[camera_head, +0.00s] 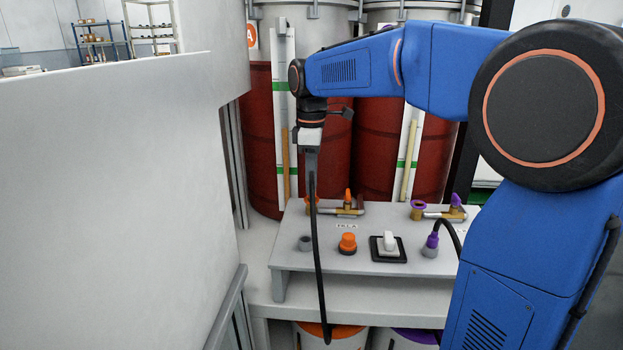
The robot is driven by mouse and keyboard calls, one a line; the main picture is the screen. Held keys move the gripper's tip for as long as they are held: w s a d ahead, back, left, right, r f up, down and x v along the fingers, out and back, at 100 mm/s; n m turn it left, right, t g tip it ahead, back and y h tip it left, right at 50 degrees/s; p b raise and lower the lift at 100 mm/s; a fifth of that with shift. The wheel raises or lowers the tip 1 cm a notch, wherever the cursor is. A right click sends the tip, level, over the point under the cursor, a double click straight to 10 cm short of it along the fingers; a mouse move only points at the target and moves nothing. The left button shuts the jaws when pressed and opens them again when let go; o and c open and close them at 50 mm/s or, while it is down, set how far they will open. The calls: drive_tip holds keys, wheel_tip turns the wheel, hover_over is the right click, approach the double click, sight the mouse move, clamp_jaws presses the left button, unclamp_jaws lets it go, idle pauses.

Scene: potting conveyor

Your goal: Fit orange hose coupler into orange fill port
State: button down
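My gripper (311,147) points down in the upper middle, in front of the left red drum. A black hose (317,255) rises from below the bench to its fingers, so it appears shut on the hose's end, the orange hose coupler. The coupler itself is hidden by the fingers; no orange of it shows. The orange fill port (308,204) is an orange-rimmed opening at the left end of a brass pipe with an orange-handled valve (347,200). The hose passes in front of the port and partly hides it. My gripper is above the port, clearly apart from it.
The grey panel (370,263) bears an empty grey socket (304,243), an orange knob (347,243), a white switch (388,243) and a purple coupler (431,243) with hose. A purple-rimmed port (417,208) stands right. A white wall (110,200) fills the left.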

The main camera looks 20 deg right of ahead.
drive_tip(key=shift+f, duration=0.35)
drive_tip(key=c, duration=1.6)
unclamp_jaws()
drive_tip(key=shift+o, duration=0.2)
wheel_tip(320, 180, up, 17)
drive_tip(key=shift+r, duration=0.15)
